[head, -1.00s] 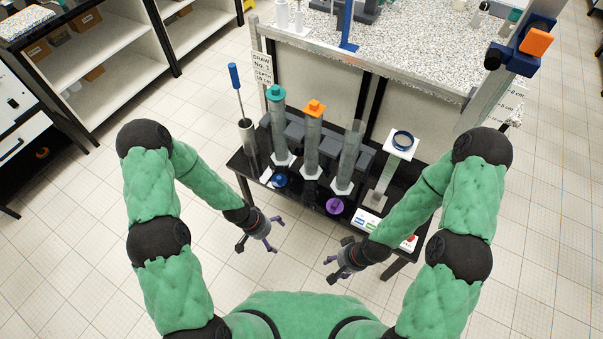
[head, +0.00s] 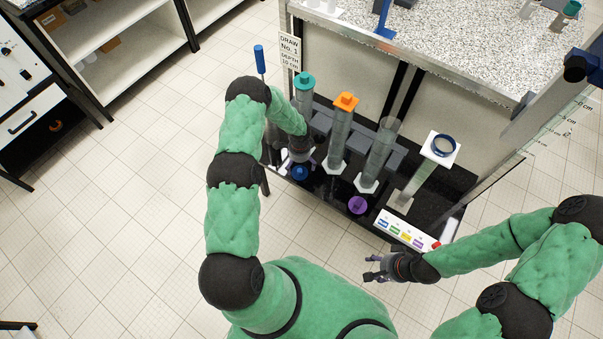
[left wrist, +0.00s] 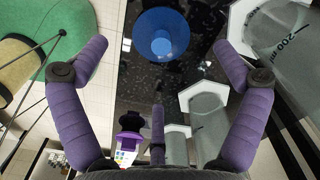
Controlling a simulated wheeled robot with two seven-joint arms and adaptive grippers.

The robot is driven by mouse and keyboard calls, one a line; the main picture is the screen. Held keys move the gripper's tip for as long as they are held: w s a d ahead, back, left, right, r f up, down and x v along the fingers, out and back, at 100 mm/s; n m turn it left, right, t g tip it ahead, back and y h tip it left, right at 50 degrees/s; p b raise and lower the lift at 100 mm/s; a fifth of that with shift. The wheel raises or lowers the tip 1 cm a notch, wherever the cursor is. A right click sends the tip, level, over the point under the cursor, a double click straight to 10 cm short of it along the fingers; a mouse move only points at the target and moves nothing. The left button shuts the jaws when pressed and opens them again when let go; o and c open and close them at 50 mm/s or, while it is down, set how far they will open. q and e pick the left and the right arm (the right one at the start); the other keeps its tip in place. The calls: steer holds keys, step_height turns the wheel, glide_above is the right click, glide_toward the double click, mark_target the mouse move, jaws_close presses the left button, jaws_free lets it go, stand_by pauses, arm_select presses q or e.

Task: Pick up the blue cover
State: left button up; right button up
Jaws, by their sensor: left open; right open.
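The blue cover (head: 299,173) lies on the black shelf of the stand, at its front left. In the left wrist view the blue cover (left wrist: 161,36) looks round, with a raised middle, ahead of and between the spread fingers. My left gripper (head: 301,160) is open and empty just by the blue cover, in front of the teal-topped cylinder (head: 304,95); in the head view it is partly hidden by my arm. I cannot tell the exact gap to the cover. My right gripper (head: 372,268) is open and empty in front of the stand, over the floor.
Orange-topped (head: 341,130) and open (head: 378,155) clear cylinders stand to the right of the blue cover. A purple cover (head: 358,205) lies at the shelf's front. A colour-marked panel (head: 403,230) is at the front right. A blue-handled rod (head: 260,58) stands at the left.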

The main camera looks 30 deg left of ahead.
mark_target(300, 170)
arm_select(q)
steer(key=shift+f+b, duration=0.85)
steer(key=shift+f, duration=2.05)
steer(key=c, duration=0.9)
